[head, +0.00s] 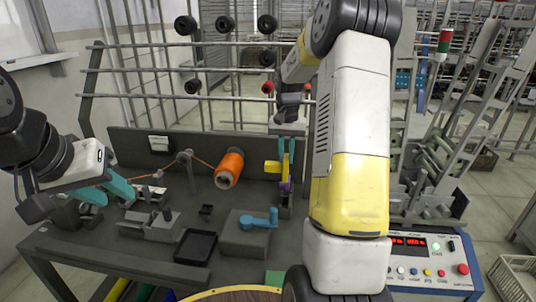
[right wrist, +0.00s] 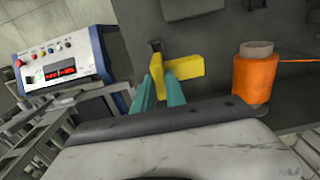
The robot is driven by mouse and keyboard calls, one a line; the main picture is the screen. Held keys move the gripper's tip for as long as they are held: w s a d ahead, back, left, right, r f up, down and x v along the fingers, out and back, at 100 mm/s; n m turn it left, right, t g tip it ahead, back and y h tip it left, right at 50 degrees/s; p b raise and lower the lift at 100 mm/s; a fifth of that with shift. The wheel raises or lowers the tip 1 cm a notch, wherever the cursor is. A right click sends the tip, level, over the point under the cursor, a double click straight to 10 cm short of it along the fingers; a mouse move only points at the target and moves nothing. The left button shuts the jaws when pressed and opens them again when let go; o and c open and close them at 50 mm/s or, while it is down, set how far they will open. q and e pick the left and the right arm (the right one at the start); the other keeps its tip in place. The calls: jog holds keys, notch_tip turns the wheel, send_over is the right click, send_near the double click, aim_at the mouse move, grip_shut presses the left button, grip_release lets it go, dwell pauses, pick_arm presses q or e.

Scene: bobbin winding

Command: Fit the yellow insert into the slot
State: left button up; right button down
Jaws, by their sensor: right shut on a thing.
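The yellow insert (head: 271,167) is at the teal fingertips of my right gripper (head: 286,176), near the back panel of the bench. In the right wrist view the yellow insert (right wrist: 184,68) is a blocky piece with a crosswise arm, and the right gripper (right wrist: 163,82) is shut on it. A dark bracket (right wrist: 155,46) stands just beyond the insert; I cannot tell whether they touch. A small purple part (head: 286,187) shows just below the right fingertips. The slot cannot be made out clearly. My left gripper (head: 106,189) is at the left, its teal fingers apart and empty.
An orange thread spool (head: 229,168) stands left of the insert, its thread running left to a guide post (head: 189,170). A control box (head: 432,262) is at the right.

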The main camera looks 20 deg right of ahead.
aim_at(287, 172)
jog(key=shift+d, duration=0.25)
jog(key=shift+f, duration=3.4)
jog(key=shift+f, duration=0.1)
jog(key=shift+f, duration=2.9)
jog(key=shift+f, duration=0.1)
jog(key=shift+f, duration=0.6)
jog(key=c, duration=1.3)
grip_release()
